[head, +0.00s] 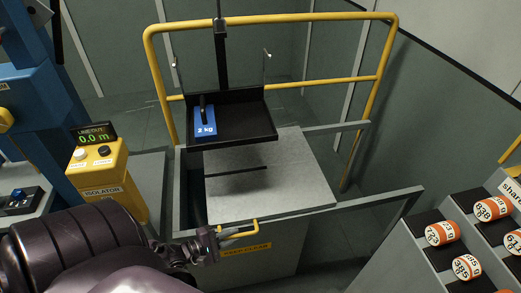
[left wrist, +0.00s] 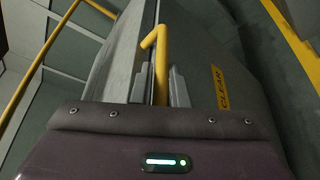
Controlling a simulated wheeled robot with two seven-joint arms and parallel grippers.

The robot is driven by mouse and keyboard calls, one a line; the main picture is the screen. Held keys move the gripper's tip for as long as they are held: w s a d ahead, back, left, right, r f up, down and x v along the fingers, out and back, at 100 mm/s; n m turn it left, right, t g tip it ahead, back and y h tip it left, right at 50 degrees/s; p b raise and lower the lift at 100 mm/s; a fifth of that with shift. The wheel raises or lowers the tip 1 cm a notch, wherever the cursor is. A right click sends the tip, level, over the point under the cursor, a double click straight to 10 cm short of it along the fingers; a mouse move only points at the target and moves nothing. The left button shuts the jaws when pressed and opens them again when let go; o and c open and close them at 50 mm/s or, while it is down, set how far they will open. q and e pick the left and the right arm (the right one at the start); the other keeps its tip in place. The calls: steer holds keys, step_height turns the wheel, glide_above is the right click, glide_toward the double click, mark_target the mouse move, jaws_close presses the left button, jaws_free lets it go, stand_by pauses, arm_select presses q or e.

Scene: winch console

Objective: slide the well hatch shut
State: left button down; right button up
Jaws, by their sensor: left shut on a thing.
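The well hatch is a flat grey plate (head: 275,185) on top of a grey box-like well. A dark gap shows along the left of the plate, between it and the well's left rim (head: 181,190). A yellow handle (head: 240,234) is at the plate's front edge. My left gripper (head: 217,241) is at the handle's left end. In the left wrist view the handle (left wrist: 160,60) stands between the two grey fingers (left wrist: 161,86), which are shut on it. My right gripper is not in view.
A black tray (head: 255,131) with a blue 2 kg weight (head: 204,122) hangs above the hatch. A yellow railing (head: 270,19) stands behind. Grey rails (head: 375,206) extend right. A yellow isolator box (head: 97,180) stands left; a rack of orange-and-white cans (head: 442,233) stands right.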

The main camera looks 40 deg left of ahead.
arm_select(q)
steer(key=s+a, duration=0.6)
steer(key=s, duration=0.3)
steer(key=shift+a+f+b, duration=0.2)
steer(key=shift+a+b, duration=0.1)
steer(key=shift+a, duration=0.05)
steer(key=shift+s, duration=0.1)
steer(key=c, duration=1.5)
jaws_free()
steer(key=shift+s+a, duration=0.1)
steer(key=shift+a, duration=0.05)
steer(key=shift+o, duration=0.2)
steer(key=shift+r, duration=0.1)
steer(key=v, duration=0.7)
steer(key=shift+s+a, duration=0.2)
steer(key=shift+s, duration=0.1)
